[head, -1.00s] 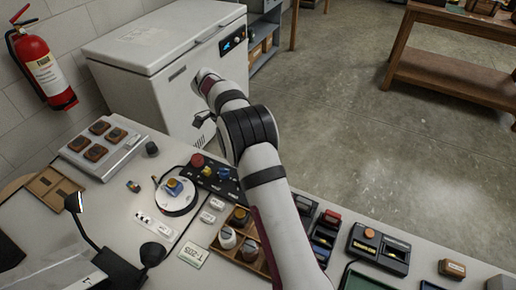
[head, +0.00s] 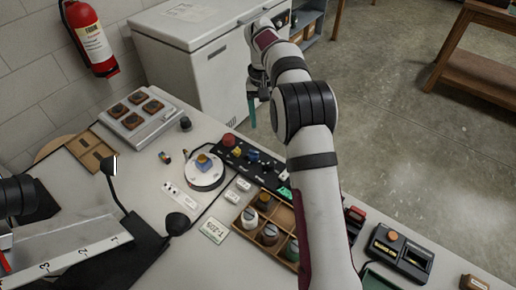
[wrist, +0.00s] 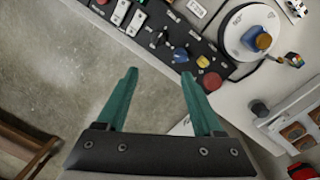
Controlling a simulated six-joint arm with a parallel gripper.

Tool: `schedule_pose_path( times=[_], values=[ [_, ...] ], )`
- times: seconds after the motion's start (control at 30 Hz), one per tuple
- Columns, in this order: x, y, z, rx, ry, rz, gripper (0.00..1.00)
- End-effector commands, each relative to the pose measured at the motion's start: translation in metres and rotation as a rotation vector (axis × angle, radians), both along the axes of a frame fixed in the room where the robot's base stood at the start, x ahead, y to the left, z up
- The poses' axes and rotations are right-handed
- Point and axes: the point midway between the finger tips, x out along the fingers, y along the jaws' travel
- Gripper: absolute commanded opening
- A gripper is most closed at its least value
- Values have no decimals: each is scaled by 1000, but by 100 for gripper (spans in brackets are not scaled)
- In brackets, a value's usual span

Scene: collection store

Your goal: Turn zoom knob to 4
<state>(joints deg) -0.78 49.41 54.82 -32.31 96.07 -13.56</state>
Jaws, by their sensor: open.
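A black control panel (head: 262,165) lies along the table's far edge, and it also shows in the wrist view (wrist: 170,35). It carries a red knob (wrist: 210,82), a yellow knob (wrist: 203,62), a blue knob (wrist: 196,8), several black knobs (wrist: 181,55) and white switches (wrist: 121,12). The labels are too small to read, so I cannot tell which knob is the zoom knob or its setting. My gripper (wrist: 158,75) is open and empty. Its teal fingers point down, above and beyond the panel's far edge, apart from every knob. In the head view one teal finger shows.
A round white stand (head: 204,178) with a blue and yellow block sits beside the panel. A wooden tray of jars (head: 247,226) stands nearer. A grey tray with brown pieces (head: 160,127) is at the left. A white chest freezer (head: 196,75) stands behind the table.

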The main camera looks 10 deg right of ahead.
Motion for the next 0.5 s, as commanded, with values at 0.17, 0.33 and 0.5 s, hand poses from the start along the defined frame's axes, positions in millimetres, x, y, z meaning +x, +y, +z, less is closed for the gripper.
schedule_pose_path(
  times=[0.17, 0.33, 0.5],
  values=[
    [12, 20, 14, 112, -33, 563, 68],
    [14, 25, 10, 139, -45, 723, 68],
    [12, 27, -31, 138, -42, 724, 68]
  ],
)
